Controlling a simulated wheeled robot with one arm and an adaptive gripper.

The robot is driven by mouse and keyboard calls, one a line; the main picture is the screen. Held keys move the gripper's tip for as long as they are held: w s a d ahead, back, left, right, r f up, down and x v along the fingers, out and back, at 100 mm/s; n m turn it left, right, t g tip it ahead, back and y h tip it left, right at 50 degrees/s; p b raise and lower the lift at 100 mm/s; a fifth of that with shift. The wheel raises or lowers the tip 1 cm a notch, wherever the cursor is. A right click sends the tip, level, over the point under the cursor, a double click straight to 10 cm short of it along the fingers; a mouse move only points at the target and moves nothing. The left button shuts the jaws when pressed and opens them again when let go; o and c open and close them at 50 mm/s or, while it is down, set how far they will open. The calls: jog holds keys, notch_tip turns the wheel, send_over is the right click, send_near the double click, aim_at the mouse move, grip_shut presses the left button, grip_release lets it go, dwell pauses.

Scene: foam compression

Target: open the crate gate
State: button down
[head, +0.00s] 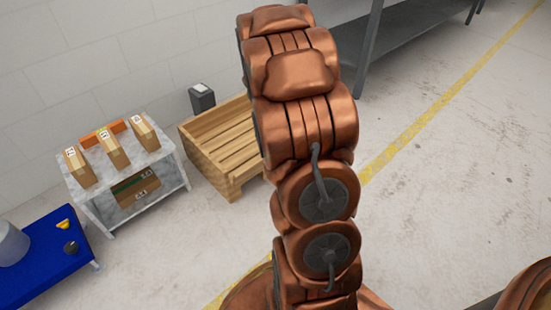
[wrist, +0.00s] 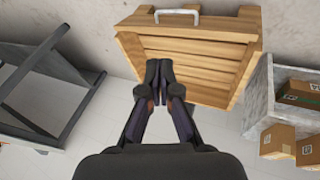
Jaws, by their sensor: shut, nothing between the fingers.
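A slatted wooden crate (head: 222,140) stands on the floor against the wall in the head view, partly hidden behind my copper arm. In the wrist view the crate (wrist: 215,75) fills the upper middle. A grey metal handle (wrist: 177,14) sits on its board at the top of that view. My gripper (wrist: 166,68) is shut and empty, and its fingertips overlap the lower left part of the crate in the picture. I cannot tell whether they touch it. My gripper is hidden in the head view.
A marble-look shelf table (head: 165,178) with several cardboard boxes stands left of the crate. A blue table (head: 40,262) is at the lower left. A dark metal rack (wrist: 45,85) shows at the left in the wrist view.

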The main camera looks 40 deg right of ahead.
jog(key=w+d+f+n+t+y, duration=0.1)
jog(key=w+d+f+t, duration=0.25)
jog(key=d+f, duration=0.55)
jog(key=w+f+y+b, duration=0.1)
jog(key=w+f, duration=0.1)
jog(key=f, duration=0.4)
jog(key=w+a+f+t+y+b, duration=0.1)
jog(key=w+f, duration=0.1)
jog(key=f, duration=0.3)
jog(key=w+f+t+y+b, duration=0.1)
jog(key=w+f, duration=0.1)
jog(key=f, duration=0.4)
jog(key=shift+w+a+f+y, duration=0.25)
jog(key=shift+a+f+y, duration=0.05)
jog(key=shift+f+y, duration=0.1)
